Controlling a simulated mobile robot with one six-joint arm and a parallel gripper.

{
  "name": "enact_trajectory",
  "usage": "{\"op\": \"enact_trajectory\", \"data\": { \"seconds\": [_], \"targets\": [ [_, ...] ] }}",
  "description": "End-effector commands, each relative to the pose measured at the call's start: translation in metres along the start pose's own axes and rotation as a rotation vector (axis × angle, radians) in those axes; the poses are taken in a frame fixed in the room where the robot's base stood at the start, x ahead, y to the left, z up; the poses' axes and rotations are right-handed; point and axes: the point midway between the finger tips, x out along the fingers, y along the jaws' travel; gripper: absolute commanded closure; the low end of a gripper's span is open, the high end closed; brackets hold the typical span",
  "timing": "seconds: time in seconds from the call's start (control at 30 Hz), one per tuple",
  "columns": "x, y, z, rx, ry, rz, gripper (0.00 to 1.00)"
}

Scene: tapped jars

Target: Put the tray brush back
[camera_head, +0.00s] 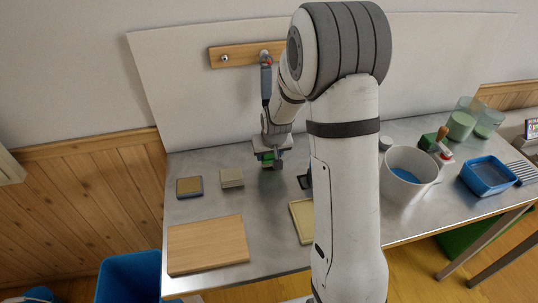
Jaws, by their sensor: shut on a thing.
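My gripper (268,153) points down over the back left of the metal table and is shut on a small green thing (267,159). The jaws hide most of it, so I cannot tell for sure that it is the tray brush. A wooden rail (239,57) with metal pegs is fixed to the white back panel. A grey, dark-ended handle-like thing (266,82) with a red spot at its top shows just below the right-hand peg, partly beside my arm.
A wooden board (208,245), a tan block with a blue edge (189,187) and a grey-beige block (232,178) lie at left. My arm hides the table's middle.

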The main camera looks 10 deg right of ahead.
Motion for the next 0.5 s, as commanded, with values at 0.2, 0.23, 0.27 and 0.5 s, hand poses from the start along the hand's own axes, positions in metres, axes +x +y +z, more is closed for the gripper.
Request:
{"op": "enact_trajectory", "data": {
  "seconds": [0.2,0.23,0.27,0.5],
  "targets": [
    [0.0085,0.0009,0.0034,0.001,0.001,0.001,0.69],
    [0.0084,0.0010,0.0034,0.001,0.001,0.001,0.69],
    [0.0084,0.0011,0.0034,0.002,0.001,0.001,0.69],
    [0.0110,0.0015,0.0044,0.003,0.001,0.001,0.47]
  ]
}}
